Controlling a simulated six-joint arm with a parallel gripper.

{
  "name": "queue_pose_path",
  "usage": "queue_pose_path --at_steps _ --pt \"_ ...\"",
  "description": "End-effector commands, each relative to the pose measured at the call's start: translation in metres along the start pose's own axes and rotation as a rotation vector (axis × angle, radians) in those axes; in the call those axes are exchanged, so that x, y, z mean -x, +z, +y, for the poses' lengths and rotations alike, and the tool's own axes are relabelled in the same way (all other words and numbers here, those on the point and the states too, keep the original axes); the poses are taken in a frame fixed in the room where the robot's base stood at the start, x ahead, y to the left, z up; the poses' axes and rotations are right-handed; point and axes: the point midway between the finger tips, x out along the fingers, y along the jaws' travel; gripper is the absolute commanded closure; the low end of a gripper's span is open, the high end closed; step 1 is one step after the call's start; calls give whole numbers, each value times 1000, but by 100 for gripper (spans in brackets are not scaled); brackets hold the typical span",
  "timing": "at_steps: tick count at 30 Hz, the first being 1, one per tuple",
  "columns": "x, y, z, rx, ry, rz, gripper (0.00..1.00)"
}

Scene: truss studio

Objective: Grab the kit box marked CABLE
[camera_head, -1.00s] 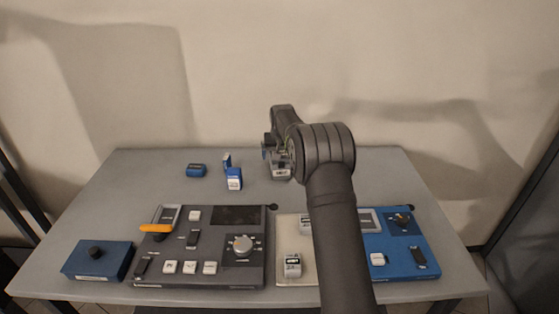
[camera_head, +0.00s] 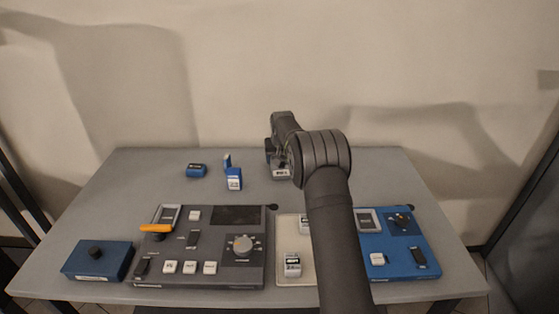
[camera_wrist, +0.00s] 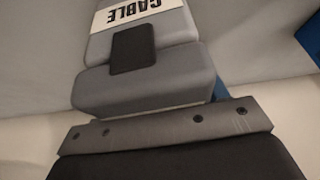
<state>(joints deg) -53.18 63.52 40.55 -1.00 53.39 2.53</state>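The kit box marked CABLE is grey with a white label and a dark square patch. It fills the upper middle of the wrist view (camera_wrist: 160,78), its lettering upside down. In the head view the grey box (camera_head: 281,174) stands at the back of the table, right of centre, partly hidden by my arm. My gripper (camera_head: 271,157) is right at the box, pointing down. In the wrist view a grey bar with screws crosses below the box, very close to it. The fingertips are hidden, so I cannot tell whether they grip it.
Blue boxes (camera_head: 196,170) (camera_head: 234,179) stand left of the grey box. A dark control panel (camera_head: 215,270), a small blue knob box (camera_head: 97,262), a cream panel (camera_head: 284,235) and a blue panel (camera_head: 400,262) line the front. The table's back right is clear.

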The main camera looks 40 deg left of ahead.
Motion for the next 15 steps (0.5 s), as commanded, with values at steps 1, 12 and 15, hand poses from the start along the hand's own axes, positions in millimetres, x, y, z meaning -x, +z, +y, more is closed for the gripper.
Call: queue_pose_path --at_steps 1,12,15 --pt "0 0 0 0 0 -1 53" --pt "2 -1 0 0 0 2 75" --pt "6 -3 0 0 0 3 75"
